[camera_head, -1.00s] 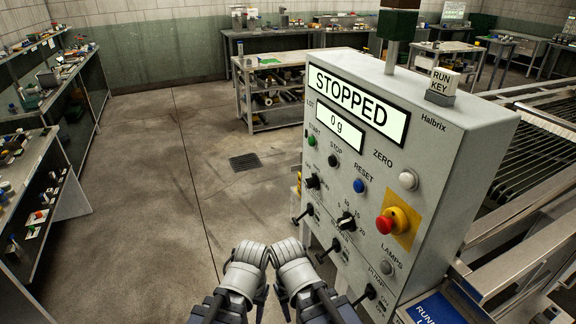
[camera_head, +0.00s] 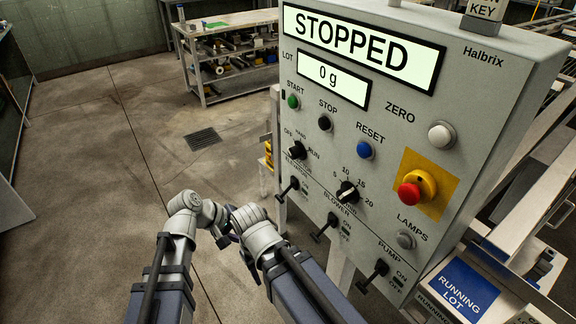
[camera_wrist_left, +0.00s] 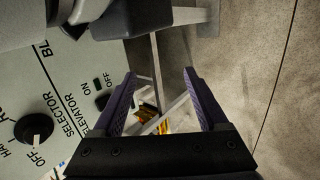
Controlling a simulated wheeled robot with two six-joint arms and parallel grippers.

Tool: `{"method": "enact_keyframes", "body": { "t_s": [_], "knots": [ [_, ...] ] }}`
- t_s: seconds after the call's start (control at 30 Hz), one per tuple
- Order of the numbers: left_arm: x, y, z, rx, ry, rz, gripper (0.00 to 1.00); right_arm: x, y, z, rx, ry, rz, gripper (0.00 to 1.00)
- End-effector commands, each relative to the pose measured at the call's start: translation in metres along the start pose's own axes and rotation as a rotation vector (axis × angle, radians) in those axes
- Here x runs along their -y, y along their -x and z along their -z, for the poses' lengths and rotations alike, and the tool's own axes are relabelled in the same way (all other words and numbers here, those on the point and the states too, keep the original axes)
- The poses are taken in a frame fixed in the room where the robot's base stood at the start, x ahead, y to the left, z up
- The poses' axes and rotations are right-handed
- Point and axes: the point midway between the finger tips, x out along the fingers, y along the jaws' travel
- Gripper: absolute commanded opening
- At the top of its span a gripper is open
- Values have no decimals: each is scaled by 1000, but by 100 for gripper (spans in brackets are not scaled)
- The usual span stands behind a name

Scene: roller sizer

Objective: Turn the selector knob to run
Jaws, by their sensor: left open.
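The selector knob (camera_head: 297,150) is a black rotary knob on the left part of the grey panel, with OFF, HAND and RUN around it. In the left wrist view the knob (camera_wrist_left: 35,128) is at the lower left, and its white mark points towards OFF. My left gripper (camera_wrist_left: 160,100) is open, with nothing between its fingers, and the knob lies off to its left.
The panel display (camera_head: 358,48) reads STOPPED. A red emergency button (camera_head: 411,194) is further right. Open floor lies left.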

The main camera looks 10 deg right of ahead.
Motion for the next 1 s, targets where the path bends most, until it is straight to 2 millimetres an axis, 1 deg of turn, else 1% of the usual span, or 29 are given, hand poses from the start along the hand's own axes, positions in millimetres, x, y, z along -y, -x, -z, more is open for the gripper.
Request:
{"method": "enact_keyframes", "body": {
  "t_s": [0.03, 0.07, 0.1, 0.2, 0.3, 0.4, 0.53, 0.73, 0.87, 1.0],
  "knots": [
    [-20, -8, 16, 2, 91, -122, 76, 1, -12, 1, 0, 0, 0, 50],
    [-34, -8, 22, 6, 147, -195, 76, 2, -16, 1, 0, 0, 0, 50],
    [-52, -6, 30, 17, 221, -289, 76, 2, -19, 1, 0, 0, 0, 50],
    [-92, 6, 48, 61, 392, -497, 76, 2, -26, 2, 0, 0, 0, 50],
    [-123, 21, 63, 118, 532, -658, 76, 3, -29, 2, 0, 0, 0, 50],
    [-144, 34, 72, 172, 632, -768, 76, 3, -30, 2, 0, 0, 0, 50],
    [-158, 44, 79, 217, 706, -845, 76, 3, -31, 2, 0, 0, 0, 50],
    [-163, 47, 81, 234, 729, -869, 76, 3, -31, 2, 0, 0, 0, 50],
    [-171, 40, 82, 235, 727, -867, 76, 3, -31, 2, 0, 0, 0, 50],
    [-188, 26, 84, 236, 725, -866, 76, 3, -31, 2, 0, 0, 0, 50]
  ]
}}
